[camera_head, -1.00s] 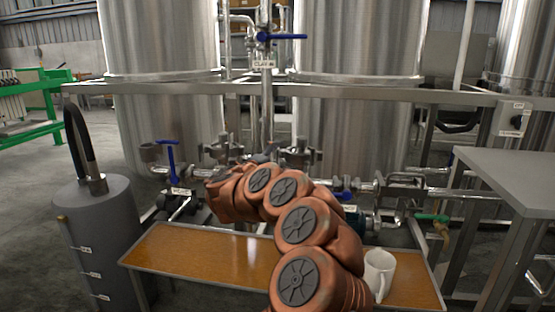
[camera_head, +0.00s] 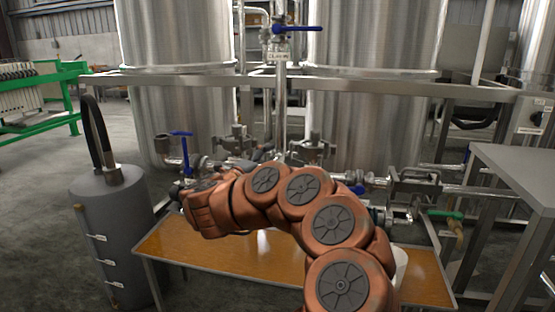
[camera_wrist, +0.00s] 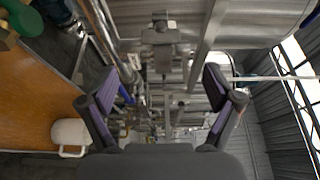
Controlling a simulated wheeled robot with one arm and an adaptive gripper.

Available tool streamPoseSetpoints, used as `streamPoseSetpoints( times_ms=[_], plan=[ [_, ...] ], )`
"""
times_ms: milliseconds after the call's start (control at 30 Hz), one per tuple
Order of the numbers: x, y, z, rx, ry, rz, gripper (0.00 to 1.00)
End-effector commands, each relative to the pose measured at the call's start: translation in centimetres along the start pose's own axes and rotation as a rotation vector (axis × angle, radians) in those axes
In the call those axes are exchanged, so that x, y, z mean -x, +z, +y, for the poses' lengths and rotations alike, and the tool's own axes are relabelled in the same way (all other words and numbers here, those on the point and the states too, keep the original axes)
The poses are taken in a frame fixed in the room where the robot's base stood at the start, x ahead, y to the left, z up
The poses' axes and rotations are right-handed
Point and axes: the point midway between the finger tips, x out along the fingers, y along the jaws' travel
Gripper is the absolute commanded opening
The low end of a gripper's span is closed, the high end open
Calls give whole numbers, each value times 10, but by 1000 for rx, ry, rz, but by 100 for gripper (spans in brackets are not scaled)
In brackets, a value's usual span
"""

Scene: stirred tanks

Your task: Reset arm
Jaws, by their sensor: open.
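My copper-coloured arm reaches from the lower right of the head view toward the left, above the wooden bench (camera_head: 190,247). My gripper (camera_wrist: 165,90) shows in the wrist view with its two dark fingers spread apart and nothing between them. In the head view my gripper cannot be made out at the arm's far end. A white mug (camera_wrist: 70,132) stands on the bench in the wrist view. In the head view the mug (camera_head: 401,262) is mostly hidden behind my arm.
Two steel tanks (camera_head: 375,50) stand behind a metal frame with pipes and blue-handled valves (camera_head: 297,29). A grey cylinder (camera_head: 110,235) with a black hose stands at the left. A grey table (camera_head: 515,175) is at the right. Open floor lies at the far left.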

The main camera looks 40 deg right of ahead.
Motion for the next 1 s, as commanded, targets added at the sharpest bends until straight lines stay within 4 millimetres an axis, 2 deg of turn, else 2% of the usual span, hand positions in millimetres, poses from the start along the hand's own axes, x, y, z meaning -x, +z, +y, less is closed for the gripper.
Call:
streamPoseSetpoints(
  times_ms=[200, 767, 867, 1000],
  plan=[
    [9, -1, 0, -1, -1, 2, 90],
    [9, 1, -4, -1, -1, -5, 90],
    [14, 13, -20, -4, -5, -62, 90],
    [36, 50, -70, -5, -23, -245, 90]
  ],
)
